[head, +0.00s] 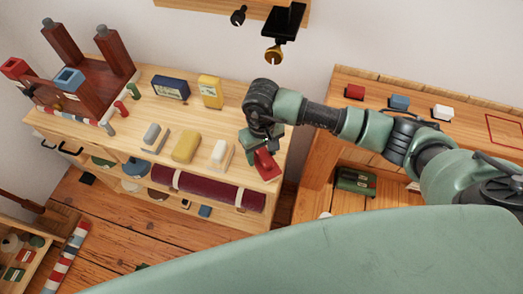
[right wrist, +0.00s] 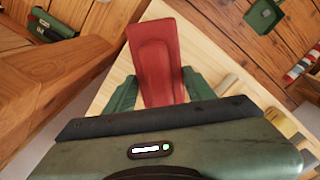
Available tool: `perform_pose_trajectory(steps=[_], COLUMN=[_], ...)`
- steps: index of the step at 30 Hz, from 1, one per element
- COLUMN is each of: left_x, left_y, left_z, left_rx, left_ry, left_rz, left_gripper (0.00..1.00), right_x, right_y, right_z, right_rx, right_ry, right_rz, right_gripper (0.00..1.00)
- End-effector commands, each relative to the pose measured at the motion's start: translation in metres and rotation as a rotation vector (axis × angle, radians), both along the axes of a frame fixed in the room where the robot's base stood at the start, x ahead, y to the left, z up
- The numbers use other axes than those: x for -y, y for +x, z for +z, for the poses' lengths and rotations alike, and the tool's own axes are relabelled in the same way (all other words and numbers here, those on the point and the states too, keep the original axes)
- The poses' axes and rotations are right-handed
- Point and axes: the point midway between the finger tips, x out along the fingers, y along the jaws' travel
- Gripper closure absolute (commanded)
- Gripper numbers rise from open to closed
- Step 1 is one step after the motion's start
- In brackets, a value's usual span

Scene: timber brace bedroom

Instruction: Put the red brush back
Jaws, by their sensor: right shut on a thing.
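The red brush (head: 265,165) is at the right end of the left wooden bench (head: 225,131). My right gripper (head: 262,145) is above it and shut on it. In the right wrist view the red brush (right wrist: 155,62) lies between the two green fingers of the gripper (right wrist: 160,85), its wide end pointing away. I cannot tell whether the brush touches the bench top. My left gripper is not in view.
A white brush (head: 219,152), a yellow one (head: 186,147) and a grey one (head: 151,133) lie along the bench. Yellow (head: 210,91) and dark blue (head: 171,88) boxes stand behind.

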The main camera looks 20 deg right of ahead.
Motion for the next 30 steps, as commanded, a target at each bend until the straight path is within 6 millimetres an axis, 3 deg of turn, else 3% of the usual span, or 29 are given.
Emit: perform_pose_trajectory(steps=[11, 12, 13, 14, 26, 30], left_x=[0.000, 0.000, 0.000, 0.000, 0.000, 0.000], left_y=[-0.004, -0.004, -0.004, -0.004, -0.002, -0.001], left_z=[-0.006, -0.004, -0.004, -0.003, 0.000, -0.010], left_rx=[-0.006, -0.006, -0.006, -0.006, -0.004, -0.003], left_ry=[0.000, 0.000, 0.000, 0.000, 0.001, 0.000], left_rz=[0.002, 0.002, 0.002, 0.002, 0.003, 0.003], left_gripper=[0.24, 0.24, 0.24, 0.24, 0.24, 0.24], right_x=[0.000, 0.000, 0.000, 0.000, 0.000, 0.000], right_y=[0.001, 0.001, 0.001, 0.001, 0.001, 0.003], right_z=[-0.005, -0.003, -0.003, -0.003, 0.003, 0.022], right_rx=[0.003, 0.002, 0.002, 0.002, 0.004, 0.009], right_ry=[0.002, 0.001, 0.001, 0.001, 0.002, 0.002], right_rz=[0.001, 0.001, 0.001, 0.001, 0.000, 0.002], right_gripper=[0.84, 0.35, 0.26, 0.24, 0.24, 0.24])
